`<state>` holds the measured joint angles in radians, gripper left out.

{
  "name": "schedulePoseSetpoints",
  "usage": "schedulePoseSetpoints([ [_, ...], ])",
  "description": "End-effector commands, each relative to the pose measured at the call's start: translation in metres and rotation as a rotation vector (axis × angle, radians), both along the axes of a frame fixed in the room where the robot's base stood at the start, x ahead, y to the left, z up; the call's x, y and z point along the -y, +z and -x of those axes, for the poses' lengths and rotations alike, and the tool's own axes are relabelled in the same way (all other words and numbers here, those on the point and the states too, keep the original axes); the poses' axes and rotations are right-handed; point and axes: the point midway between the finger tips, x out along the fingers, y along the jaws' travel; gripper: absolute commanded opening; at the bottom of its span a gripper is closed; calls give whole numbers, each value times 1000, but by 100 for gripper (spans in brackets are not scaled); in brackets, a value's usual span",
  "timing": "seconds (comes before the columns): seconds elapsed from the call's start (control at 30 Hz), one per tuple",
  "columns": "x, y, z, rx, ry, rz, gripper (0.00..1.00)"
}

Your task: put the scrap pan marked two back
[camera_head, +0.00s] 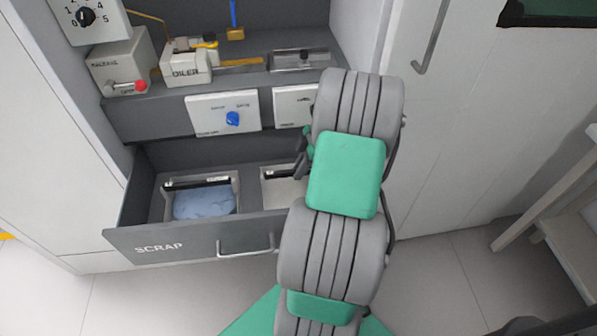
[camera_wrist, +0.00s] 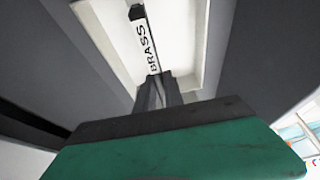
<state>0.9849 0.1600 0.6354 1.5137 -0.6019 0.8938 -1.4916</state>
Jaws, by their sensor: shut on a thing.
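The open drawer marked SCRAP (camera_head: 160,248) holds a light pan (camera_head: 237,185) with blue material at the left. A second light pan (camera_head: 281,187) shows beside it, its right part hidden behind my arm. In the wrist view a pale, empty-looking pan (camera_wrist: 196,40) carries a dark bar with a label reading BRASS (camera_wrist: 153,50). My gripper (camera_wrist: 156,92) is shut on that bar. No mark two is readable on it. I cannot tell whether this pan rests on the drawer floor or hangs slightly above it.
The drawer's front handle (camera_head: 246,250) sticks out toward me. Above are a panel with a blue knob (camera_head: 233,119), a box marked OILER (camera_head: 187,68) and a grey box with a red knob (camera_head: 124,66). A pale stand (camera_head: 560,205) is at the right. The left floor is clear.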

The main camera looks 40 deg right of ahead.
Motion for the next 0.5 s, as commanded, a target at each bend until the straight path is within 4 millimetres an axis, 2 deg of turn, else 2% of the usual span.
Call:
schedulePoseSetpoints([
  [0.13,0,-4,0,0,0,0,0],
  [0.17,0,-3,0,0,0,0,15],
  [0.2,0,-2,0,-1,0,-1,18],
  [0.4,-1,-2,0,-1,0,-1,34],
  [0.5,-1,-2,0,0,1,0,34],
])
